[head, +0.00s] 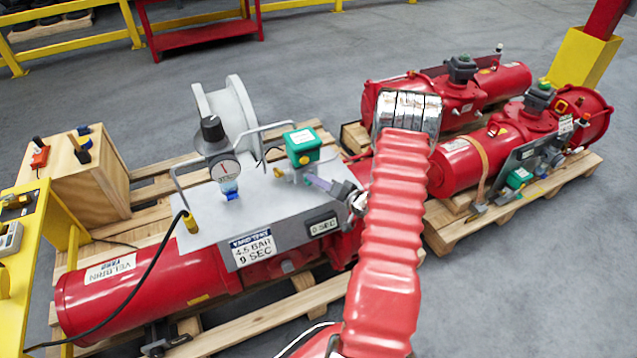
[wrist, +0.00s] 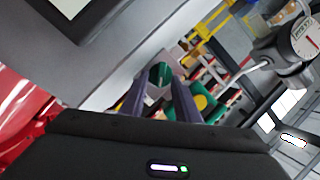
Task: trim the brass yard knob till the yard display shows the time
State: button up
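The yard display (head: 323,226) is a small dark-framed screen on the grey panel's front and seems to read 0 SEC. The yard time sign (head: 252,247) beside it reads 4.5 BAR 9 SEC. My gripper (head: 314,182) is over the panel, its fingers pointing left toward the green-topped valve unit (head: 303,145). In the wrist view the fingers (wrist: 158,84) stand apart, with a gap between them. A small green and dark piece (wrist: 158,73) shows beyond that gap. I cannot pick out the brass yard knob clearly; the fingers may hide it.
A pressure gauge (head: 225,171) with a black knob (head: 212,129) stands left of the valve unit. Bent grey rails cross the panel. A black cable (head: 145,275) hangs at the left. More red actuators (head: 500,85) lie on a pallet at the right.

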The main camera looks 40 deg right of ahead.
grip_shut()
dwell(0.4)
